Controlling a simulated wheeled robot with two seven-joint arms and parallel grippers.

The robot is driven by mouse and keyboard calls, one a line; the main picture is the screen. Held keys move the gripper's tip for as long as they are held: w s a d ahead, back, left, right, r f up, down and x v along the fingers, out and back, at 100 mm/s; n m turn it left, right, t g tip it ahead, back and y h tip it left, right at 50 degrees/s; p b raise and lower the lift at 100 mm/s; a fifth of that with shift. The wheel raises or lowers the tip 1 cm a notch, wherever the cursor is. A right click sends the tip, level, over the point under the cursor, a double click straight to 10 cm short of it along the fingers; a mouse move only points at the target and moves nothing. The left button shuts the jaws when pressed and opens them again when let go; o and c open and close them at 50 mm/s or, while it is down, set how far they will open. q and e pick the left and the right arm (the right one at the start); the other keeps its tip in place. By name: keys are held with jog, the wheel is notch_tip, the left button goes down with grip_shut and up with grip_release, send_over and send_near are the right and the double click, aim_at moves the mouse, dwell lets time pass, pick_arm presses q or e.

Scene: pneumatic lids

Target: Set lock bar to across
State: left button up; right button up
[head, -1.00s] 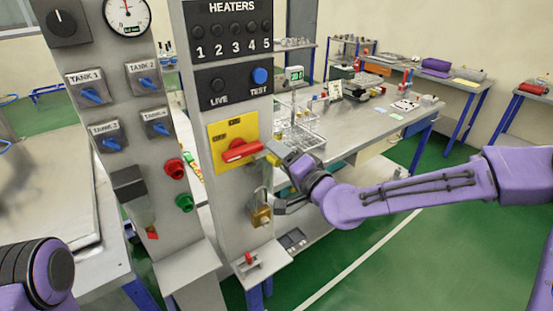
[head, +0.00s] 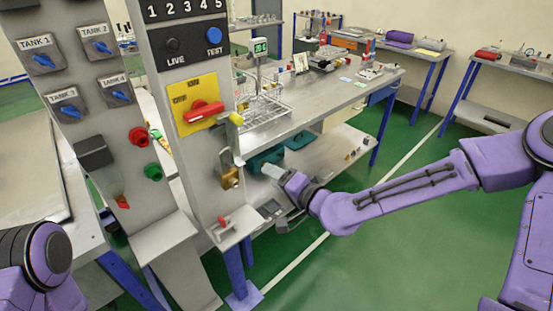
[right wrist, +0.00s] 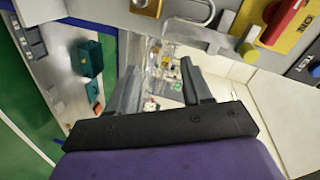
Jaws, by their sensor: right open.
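On the grey post, a red rotary handle (head: 204,112) sits on a yellow plate (head: 182,98). Beside it is a small bar with a yellow end (head: 236,119), which looks like the lock bar; the right wrist view shows its yellow end (right wrist: 249,46) close to the red handle (right wrist: 287,20). A brass padlock (head: 229,179) hangs below it. My right gripper (head: 268,171) is right of the padlock, apart from the post, lower than the bar. In the right wrist view its two fingers (right wrist: 160,85) are spread, with nothing between them. Only part of my left arm shows, at lower left.
A small red lever (head: 222,222) stands on a ledge low on the post. The left panel (head: 85,130) carries tank knobs and red and green buttons. Behind my gripper are a metal bench (head: 310,97) and a teal bin (head: 267,158).

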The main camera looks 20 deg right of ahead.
jog(key=s+d+f+g+h+b, duration=0.1)
jog(key=s+f+g+b, duration=0.1)
jog(key=f, duration=0.8)
jog(key=s+d+f+g+h+b, duration=0.1)
jog(key=s+f, duration=0.4)
jog(key=f, duration=0.5)
jog(key=shift+f+g+h+b, duration=0.4)
jog(key=shift+g+b, duration=0.1)
jog(key=shift+b, duration=0.3)
